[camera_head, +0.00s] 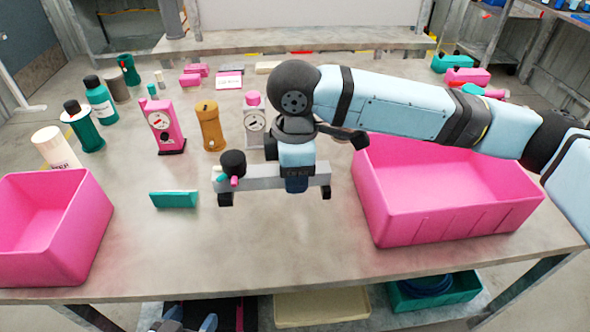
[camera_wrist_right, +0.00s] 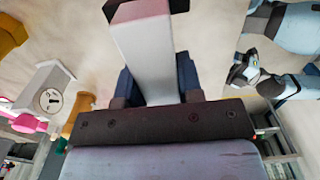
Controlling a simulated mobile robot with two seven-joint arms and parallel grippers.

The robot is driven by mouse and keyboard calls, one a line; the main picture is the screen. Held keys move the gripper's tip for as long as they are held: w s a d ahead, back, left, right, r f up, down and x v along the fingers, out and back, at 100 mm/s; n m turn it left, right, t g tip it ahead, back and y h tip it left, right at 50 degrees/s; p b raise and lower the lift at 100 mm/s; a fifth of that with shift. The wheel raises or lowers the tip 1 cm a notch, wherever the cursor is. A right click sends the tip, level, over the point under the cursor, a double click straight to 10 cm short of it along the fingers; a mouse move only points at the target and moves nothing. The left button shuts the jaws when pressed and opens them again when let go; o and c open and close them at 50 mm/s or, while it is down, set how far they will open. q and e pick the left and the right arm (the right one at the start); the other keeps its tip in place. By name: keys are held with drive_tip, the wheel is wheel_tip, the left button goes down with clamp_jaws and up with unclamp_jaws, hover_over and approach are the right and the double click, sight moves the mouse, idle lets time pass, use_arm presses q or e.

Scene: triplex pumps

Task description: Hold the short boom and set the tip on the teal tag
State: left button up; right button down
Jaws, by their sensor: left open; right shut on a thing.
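My right gripper (camera_head: 297,184) is shut on a short grey boom (camera_head: 258,179), gripping it toward its right end. The boom lies roughly level across the head view, with a dark cylinder on its left part and a dark downturned tip at its left end. The boom also fills the upper middle of the right wrist view (camera_wrist_right: 152,55), between the dark jaws. A teal tag (camera_head: 173,199) lies on the table, left of the boom tip and apart from it in the picture. My left gripper (camera_head: 192,324) is at the bottom edge, partly cut off; it shows open and empty in the wrist view (camera_wrist_right: 243,70).
Pink bins stand at the left (camera_head: 40,235) and right (camera_head: 440,200). Behind the boom are a pink pump (camera_head: 163,125), an ochre pump (camera_head: 210,127), a white gauge pump (camera_head: 254,125) and several bottles. The table's front middle is clear.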

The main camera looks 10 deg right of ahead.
drive_tip(key=shift+f+b, duration=0.3)
drive_tip(key=shift+f, duration=4.45)
drive_tip(key=c, duration=0.7)
unclamp_jaws()
